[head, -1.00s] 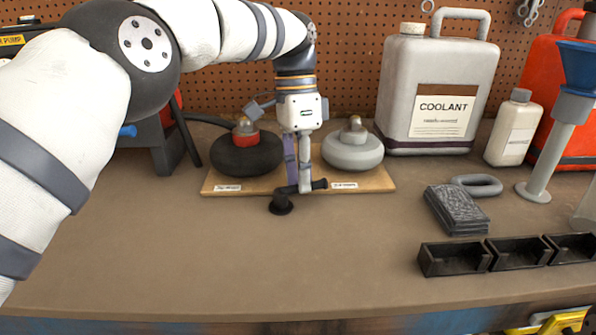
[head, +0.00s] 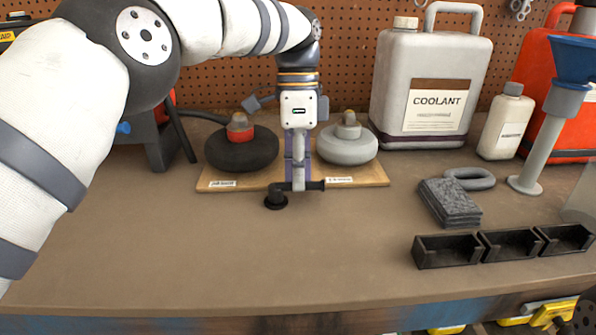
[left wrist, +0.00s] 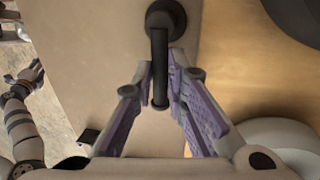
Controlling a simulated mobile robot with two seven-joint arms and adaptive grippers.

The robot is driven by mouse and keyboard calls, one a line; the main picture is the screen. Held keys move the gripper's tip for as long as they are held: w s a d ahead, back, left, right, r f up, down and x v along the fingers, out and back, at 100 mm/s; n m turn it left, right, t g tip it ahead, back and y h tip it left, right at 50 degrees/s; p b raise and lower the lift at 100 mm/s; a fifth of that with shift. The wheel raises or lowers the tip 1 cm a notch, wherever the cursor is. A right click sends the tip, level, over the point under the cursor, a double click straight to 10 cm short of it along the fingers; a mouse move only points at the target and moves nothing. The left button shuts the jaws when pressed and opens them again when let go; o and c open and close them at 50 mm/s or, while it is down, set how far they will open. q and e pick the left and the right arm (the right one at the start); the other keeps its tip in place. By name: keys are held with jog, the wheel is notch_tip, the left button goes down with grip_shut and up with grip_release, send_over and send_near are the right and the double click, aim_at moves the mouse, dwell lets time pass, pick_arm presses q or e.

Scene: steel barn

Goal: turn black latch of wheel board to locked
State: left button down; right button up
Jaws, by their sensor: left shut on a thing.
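The wheel board (head: 232,184) is a wooden board on the bench, bearing one dark and one pale round wheel, with small white labels at its front edge. The black latch (head: 276,201) is at the board's front edge, its lever pointing right in the head view. My left gripper (head: 299,184) reaches down from above onto the lever. In the left wrist view, its purple-padded fingers (left wrist: 161,80) are on both sides of the latch lever (left wrist: 160,48), shut on it. The label text is too small to read.
The dark wheel (head: 242,154) and pale wheel (head: 346,150) stand close on either side of my left gripper. A coolant jug (head: 432,85), a grey stack (head: 450,204) and black bins (head: 447,250) are to the right. The front bench top is clear.

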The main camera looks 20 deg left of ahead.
pick_arm(q)
jog(key=c, duration=1.9)
grip_release()
